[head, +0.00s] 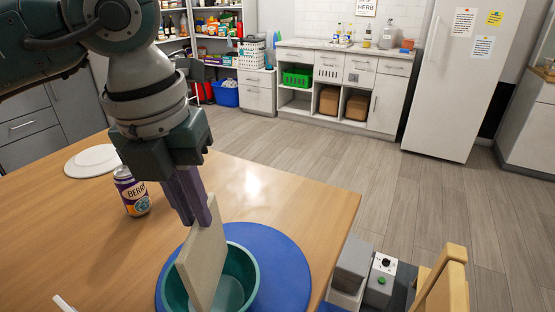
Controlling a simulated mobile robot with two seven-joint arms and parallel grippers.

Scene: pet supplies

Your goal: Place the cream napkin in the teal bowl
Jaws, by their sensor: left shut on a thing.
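My left gripper (190,205) comes down from the upper left, with its purple fingers shut on the cream napkin (203,262). The napkin looks like a stiff, flat, upright slab. It hangs at the left part of the teal bowl (240,270), and its lower part overlaps the bowl's opening in the picture. I cannot tell whether the napkin touches the bowl. The bowl stands on a round blue mat (288,270) at the table's front edge. The napkin hides part of the bowl's left side. My right gripper is not in view.
A purple can (132,194) stands on the wooden table (290,192) left of the gripper. White round plates (92,161) lie farther back left. A small white object (63,303) shows at the bottom left. The table's right part is clear. A wooden chair-like thing (444,285) stands right of the table.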

